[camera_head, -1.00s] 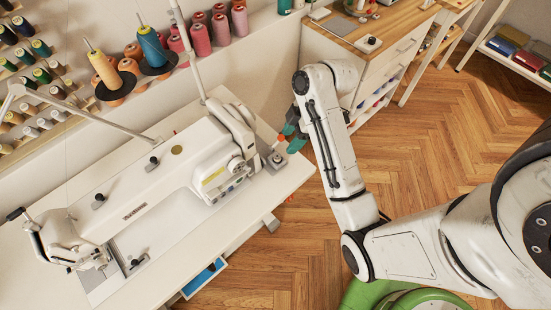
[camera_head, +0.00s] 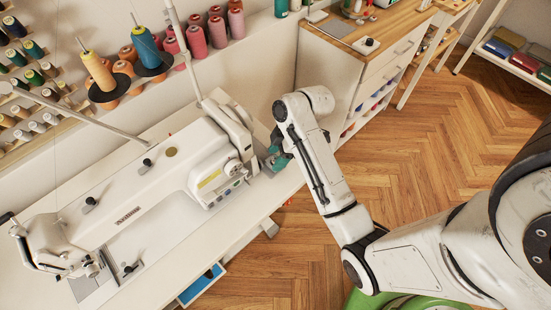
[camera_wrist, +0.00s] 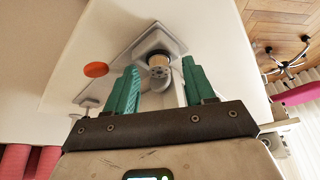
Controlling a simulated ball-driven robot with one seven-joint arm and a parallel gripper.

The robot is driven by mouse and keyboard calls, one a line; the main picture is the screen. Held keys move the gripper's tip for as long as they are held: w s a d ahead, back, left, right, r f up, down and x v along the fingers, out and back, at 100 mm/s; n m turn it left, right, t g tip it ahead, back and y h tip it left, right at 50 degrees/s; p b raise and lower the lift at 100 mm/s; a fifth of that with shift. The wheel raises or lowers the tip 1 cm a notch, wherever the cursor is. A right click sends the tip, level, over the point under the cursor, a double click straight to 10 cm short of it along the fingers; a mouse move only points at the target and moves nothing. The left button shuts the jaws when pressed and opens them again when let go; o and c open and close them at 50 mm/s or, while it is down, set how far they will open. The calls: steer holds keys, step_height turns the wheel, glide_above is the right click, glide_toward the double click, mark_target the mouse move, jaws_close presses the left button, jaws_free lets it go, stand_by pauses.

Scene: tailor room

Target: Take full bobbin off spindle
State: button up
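In the wrist view a small round metal piece, which looks like the bobbin (camera_wrist: 158,68) end-on, sits on the light-coloured winder (camera_wrist: 150,42). The spindle under it is hidden, and I cannot tell how much thread it carries. My gripper (camera_wrist: 160,80) is open, its two teal fingers apart on the left and right of the bobbin. No finger clearly touches it. In the head view my gripper (camera_head: 275,158) is low at the right end of the white sewing machine (camera_head: 150,190), and the bobbin is hidden there.
An orange disc (camera_wrist: 96,69) lies left of the fingers in the wrist view. The white sewing table (camera_head: 232,225) ends just right of my gripper. Thread cones (camera_head: 100,70) stand behind the machine. A wooden-topped cabinet (camera_head: 345,40) stands at the back right. Open floor lies to the right.

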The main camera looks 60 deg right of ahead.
jaws_close()
steer(key=shift+r, duration=0.15)
stand_by(0.4)
